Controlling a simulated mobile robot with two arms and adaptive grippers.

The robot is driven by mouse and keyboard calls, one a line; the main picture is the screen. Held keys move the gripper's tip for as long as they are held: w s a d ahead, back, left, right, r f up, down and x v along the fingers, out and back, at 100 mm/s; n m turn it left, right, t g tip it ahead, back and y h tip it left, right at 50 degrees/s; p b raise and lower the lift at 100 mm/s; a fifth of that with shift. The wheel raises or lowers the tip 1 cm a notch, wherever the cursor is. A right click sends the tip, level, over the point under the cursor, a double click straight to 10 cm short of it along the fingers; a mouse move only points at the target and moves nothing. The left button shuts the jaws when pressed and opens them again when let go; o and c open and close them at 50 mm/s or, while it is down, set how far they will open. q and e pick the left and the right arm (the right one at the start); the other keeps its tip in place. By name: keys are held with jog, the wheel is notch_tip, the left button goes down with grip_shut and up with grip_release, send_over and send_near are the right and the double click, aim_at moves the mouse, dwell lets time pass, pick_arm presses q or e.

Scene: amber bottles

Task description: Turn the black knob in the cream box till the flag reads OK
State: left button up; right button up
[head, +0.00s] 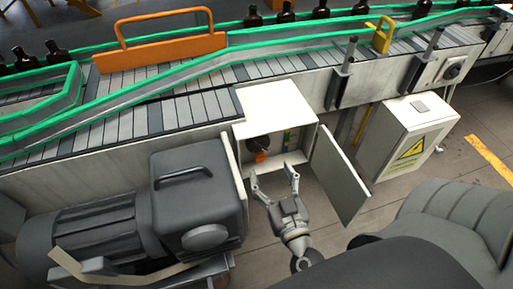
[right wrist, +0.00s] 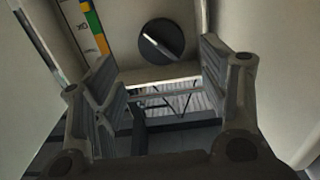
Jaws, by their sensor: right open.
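The cream box (head: 275,102) stands open against the conveyor's side, its door (head: 340,177) swung out to the right. Inside, the round black knob (head: 258,143) is on the back wall, with a small orange piece just below it. In the right wrist view the knob (right wrist: 160,40) has a pale slanted line across its face. A strip (right wrist: 91,22) with green, orange and white patches and letters resembling OK is left of it; which reading is shown I cannot tell. My right gripper (head: 273,173) is open and empty at the box's opening, apart from the knob. My left gripper is out of view.
A grey motor unit (head: 195,190) stands close left of the box. A cream cabinet (head: 410,135) with a yellow warning sign is to the right. The conveyor (head: 190,105) with green rails and amber bottles (head: 254,17) runs above.

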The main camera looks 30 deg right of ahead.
aim_at(260, 149)
jog(key=p+x, duration=0.1)
jog(key=x, duration=0.7)
jog(key=shift+w+p, duration=0.25)
jog(key=shift+p, duration=0.15)
jog(key=c, duration=0.7)
jog(key=shift+a+m+p, duration=0.1)
jog(key=shift+m+p, duration=0.2)
jog(key=shift+m, duration=0.4)
jog(key=shift+c, duration=0.2)
jog(key=o, duration=0.7)
jog(key=shift+o, duration=0.2)
